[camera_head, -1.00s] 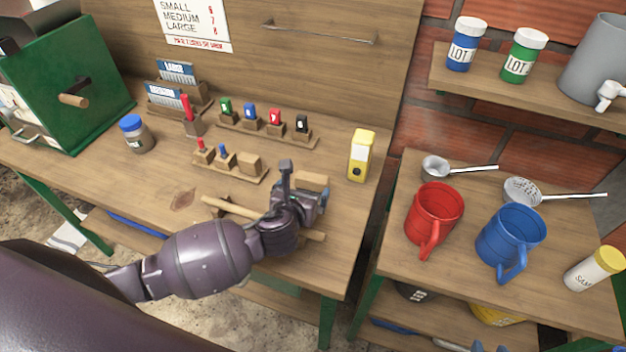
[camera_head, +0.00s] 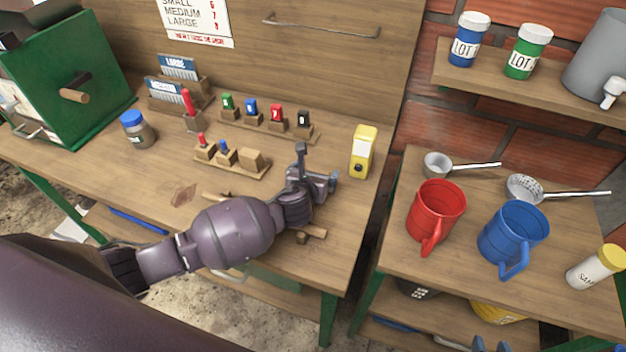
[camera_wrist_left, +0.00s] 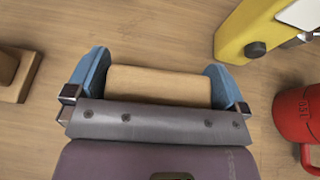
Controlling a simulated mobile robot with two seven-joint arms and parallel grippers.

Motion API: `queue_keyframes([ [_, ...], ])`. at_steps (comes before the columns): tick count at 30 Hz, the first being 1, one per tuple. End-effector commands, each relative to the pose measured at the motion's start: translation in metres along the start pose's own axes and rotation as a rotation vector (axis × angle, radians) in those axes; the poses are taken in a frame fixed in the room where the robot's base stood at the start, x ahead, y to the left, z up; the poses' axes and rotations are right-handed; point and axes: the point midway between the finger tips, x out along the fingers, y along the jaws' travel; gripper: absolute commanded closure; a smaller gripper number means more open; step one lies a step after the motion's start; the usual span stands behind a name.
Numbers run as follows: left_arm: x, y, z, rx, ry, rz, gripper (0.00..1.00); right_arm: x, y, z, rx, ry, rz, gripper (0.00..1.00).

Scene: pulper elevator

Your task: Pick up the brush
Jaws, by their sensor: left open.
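A plain wooden block (camera_wrist_left: 158,86), which I take to be the brush, lies between the blue fingertips of my left gripper (camera_head: 316,168) in the left wrist view. The gripper is open, with one finger at each end of the block. I cannot tell whether either finger touches it. No bristles show.
A yellow device (camera_head: 363,152) stands close to the right of my gripper. A rack with a small wooden block (camera_head: 251,160) is to its left. A wooden stick (camera_head: 313,233) lies partly under my arm. Red (camera_head: 437,215) and blue (camera_head: 512,240) mugs stand on the right table.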

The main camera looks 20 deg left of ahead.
Motion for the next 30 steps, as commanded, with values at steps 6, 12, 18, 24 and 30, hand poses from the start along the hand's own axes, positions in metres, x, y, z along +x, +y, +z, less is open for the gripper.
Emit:
queue_keyframes([
  [6, 0.000, 0.000, 0.000, 0.000, 0.000, 0.000, 0.15, 0.000, 0.000, -0.001, 0.001, 0.001, 0.000, 0.60],
  [12, 0.000, 0.000, 0.000, 0.000, -0.001, 0.000, 0.36, 0.000, 0.000, -0.001, 0.001, 0.001, 0.000, 0.60],
  [18, -0.001, 0.000, 0.002, 0.000, -0.001, 0.000, 0.36, 0.000, 0.000, -0.001, 0.001, 0.001, 0.000, 0.60],
  [24, -0.008, 0.001, 0.022, 0.000, -0.005, 0.000, 0.36, -0.003, 0.000, -0.005, 0.001, 0.001, 0.000, 0.60],
  [30, -0.026, 0.000, 0.065, 0.001, -0.006, -0.002, 0.36, -0.006, 0.001, -0.008, 0.001, -0.003, 0.000, 0.60],
])
